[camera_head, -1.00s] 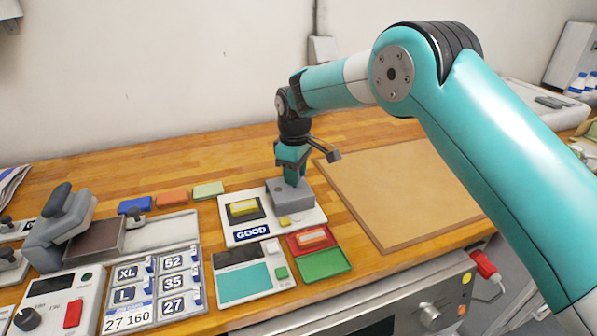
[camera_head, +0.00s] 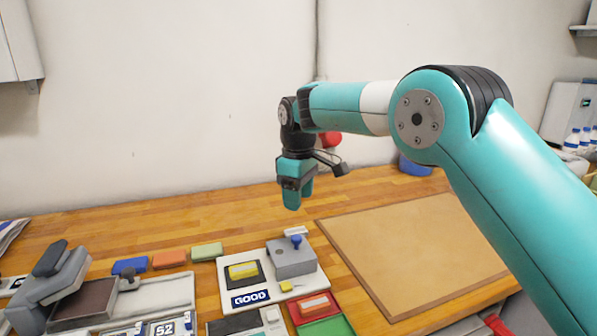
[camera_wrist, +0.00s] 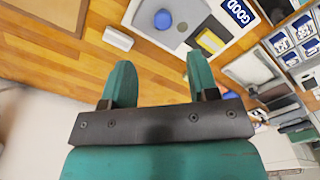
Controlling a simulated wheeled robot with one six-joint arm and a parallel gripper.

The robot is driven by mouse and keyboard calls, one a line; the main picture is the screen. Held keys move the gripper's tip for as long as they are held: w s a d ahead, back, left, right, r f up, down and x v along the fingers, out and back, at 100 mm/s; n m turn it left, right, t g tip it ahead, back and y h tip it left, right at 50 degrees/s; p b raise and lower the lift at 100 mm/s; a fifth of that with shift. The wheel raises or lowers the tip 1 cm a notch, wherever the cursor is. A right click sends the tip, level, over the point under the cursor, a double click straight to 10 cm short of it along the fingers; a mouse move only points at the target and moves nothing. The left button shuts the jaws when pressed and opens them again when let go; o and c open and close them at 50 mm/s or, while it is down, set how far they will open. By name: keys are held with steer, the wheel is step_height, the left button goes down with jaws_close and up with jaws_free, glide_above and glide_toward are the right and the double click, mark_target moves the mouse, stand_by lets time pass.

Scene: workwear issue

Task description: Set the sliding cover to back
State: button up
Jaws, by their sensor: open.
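A grey box with a blue knob (camera_head: 296,241) on top, which looks like the sliding cover (camera_head: 291,262), sits at the right of a white board (camera_head: 236,306) marked GOOD. It also shows at the top of the wrist view, where the blue knob (camera_wrist: 162,19) is seen from above. A yellow block (camera_head: 243,270) lies in a dark frame beside it on the left. My gripper (camera_head: 292,206) hangs in the air above and behind the box, pointing down. In the wrist view its fingers (camera_wrist: 160,64) are apart with nothing between them.
A small white block (camera_head: 297,231) lies just behind the box. Blue, orange and green blocks (camera_head: 207,252) stand to the left. A brown mat (camera_head: 420,250) lies clear on the right. A red and a green tray (camera_head: 312,309) are in front.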

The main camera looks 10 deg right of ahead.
step_height(320, 180, up, 7)
stand_by(0.4)
steer(key=s+d+r+m+y, duration=0.1)
steer(key=s+d, duration=0.2)
steer(key=s, duration=0.5)
steer(key=s+d+r+m+y, duration=0.1)
steer(key=s+d+r, duration=0.15)
steer(key=s, duration=0.55)
steer(key=s+d+f+m+y, duration=0.1)
steer(key=s+f, duration=0.2)
steer(key=s, duration=0.7)
steer(key=s+d+f+m+y, duration=0.1)
steer(key=s+d+f, duration=0.1)
steer(key=s, duration=0.9)
steer(key=shift+s+f+m, duration=0.25)
steer(key=shift+f+m, duration=0.15)
steer(key=shift+f, duration=0.2)
